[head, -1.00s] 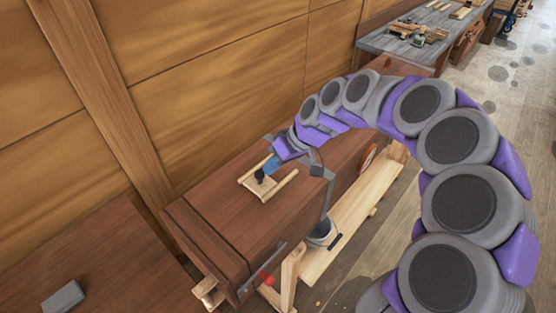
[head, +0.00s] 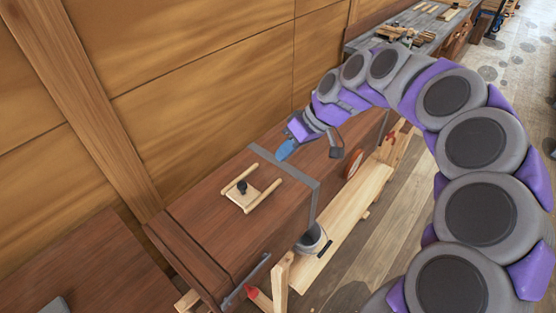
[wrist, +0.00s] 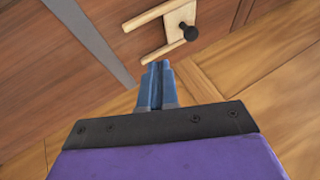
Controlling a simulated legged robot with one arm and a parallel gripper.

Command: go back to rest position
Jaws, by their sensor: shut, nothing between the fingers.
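My gripper (head: 285,150) has blue fingers and is shut and empty. In the head view it hangs above the brown wooden bench top (head: 215,215), near a grey metal strip (head: 268,158) across that top. It is up and to the right of a small pale wooden frame (head: 240,203) with a black knob (head: 242,187), and apart from both. In the wrist view the shut blue fingers (wrist: 158,75) point toward the frame (wrist: 165,30), and the black knob (wrist: 190,33) shows at its right end.
A wood-panelled wall (head: 200,90) rises behind the bench. A bucket (head: 311,240) stands on a low plank (head: 350,220) at the right. A red-tipped handle (head: 252,292) sticks out at the front. Another bench with tools (head: 405,35) stands at the back. Open floor lies to the right.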

